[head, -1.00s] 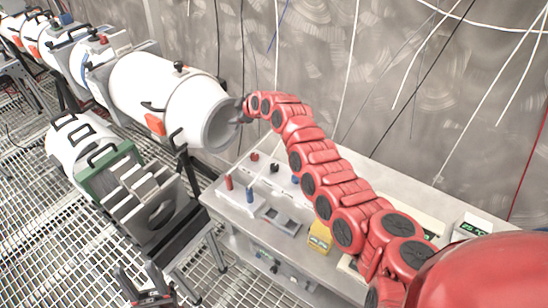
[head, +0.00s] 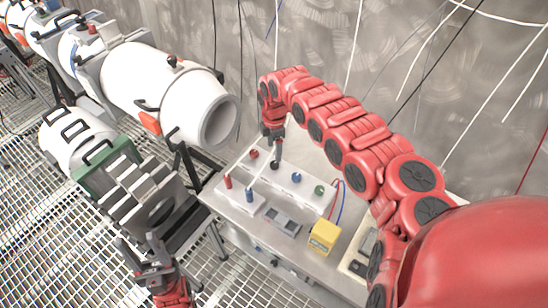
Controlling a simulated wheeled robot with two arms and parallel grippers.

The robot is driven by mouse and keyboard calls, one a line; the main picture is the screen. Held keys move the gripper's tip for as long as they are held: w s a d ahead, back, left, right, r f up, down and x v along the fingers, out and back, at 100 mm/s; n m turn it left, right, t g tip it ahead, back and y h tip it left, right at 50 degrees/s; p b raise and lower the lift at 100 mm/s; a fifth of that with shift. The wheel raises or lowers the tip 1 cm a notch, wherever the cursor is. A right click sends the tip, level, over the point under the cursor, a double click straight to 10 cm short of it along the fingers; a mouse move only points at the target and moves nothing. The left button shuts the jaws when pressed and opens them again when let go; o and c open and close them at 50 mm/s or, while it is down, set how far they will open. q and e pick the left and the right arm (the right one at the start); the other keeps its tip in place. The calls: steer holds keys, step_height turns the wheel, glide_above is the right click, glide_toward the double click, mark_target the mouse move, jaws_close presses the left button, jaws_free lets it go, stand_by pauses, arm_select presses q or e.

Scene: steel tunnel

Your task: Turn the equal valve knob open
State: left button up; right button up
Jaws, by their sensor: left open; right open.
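A white valve panel (head: 307,187) lies on the bench beside the white tube. It carries a red knob (head: 253,154), a blue knob (head: 296,177) and a green knob (head: 319,190) in a row. I cannot read any label, so I cannot tell which is the equal valve knob. My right gripper (head: 275,160) points down at the panel between the red and blue knobs. It covers the spot where a dark knob showed earlier, and I cannot tell whether it touches it. My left gripper (head: 146,262) is open and empty at the lower left, over the grating, away from the panel.
The large white tube (head: 175,90) stands at the left, its open end near the panel. Red and blue handles (head: 228,181) stand at the bench's left end. A yellow box (head: 323,237) sits towards the front. A green-framed rack (head: 108,170) is by my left gripper.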

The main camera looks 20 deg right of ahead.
mark_target(274, 164)
steer(key=f, duration=0.6)
steer(key=shift+s+a, duration=0.15)
steer(key=shift+a, duration=0.05)
steer(key=shift+d+f, duration=0.15)
steer(key=shift+f, duration=0.55)
steer(key=shift+c, duration=0.2)
jaws_close()
